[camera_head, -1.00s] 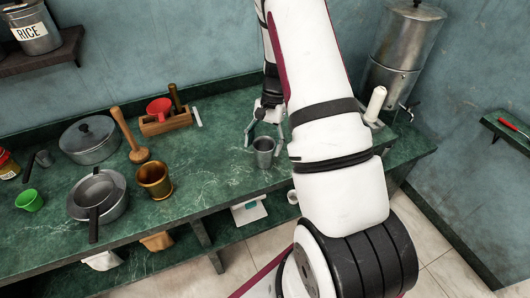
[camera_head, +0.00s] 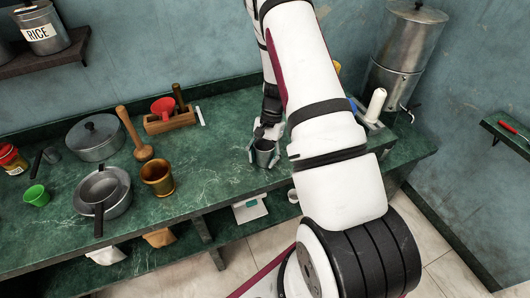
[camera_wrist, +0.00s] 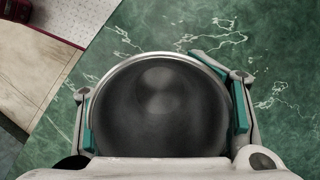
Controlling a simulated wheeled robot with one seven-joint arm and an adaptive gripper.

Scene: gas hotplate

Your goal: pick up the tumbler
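The tumbler (camera_head: 263,158) is a small grey metal cup standing upright on the green marble counter (camera_head: 215,165), near its front edge. In the wrist view the tumbler (camera_wrist: 160,110) fills the middle, and I look down into its dark, empty inside. My gripper (camera_head: 263,150) is around it from above and behind, one finger on each side. In the wrist view my gripper's (camera_wrist: 162,118) teal pads lie against the left and right of the tumbler's wall. The tumbler's near rim is hidden by my gripper body.
A brass mortar (camera_head: 157,178), a wooden pestle (camera_head: 136,137), pans (camera_head: 103,192), a lidded pot (camera_head: 95,140) and a wooden box (camera_head: 170,121) stand to the left. A white cylinder (camera_head: 376,105) and a metal urn (camera_head: 402,55) stand to the right. The counter beside the tumbler is clear.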

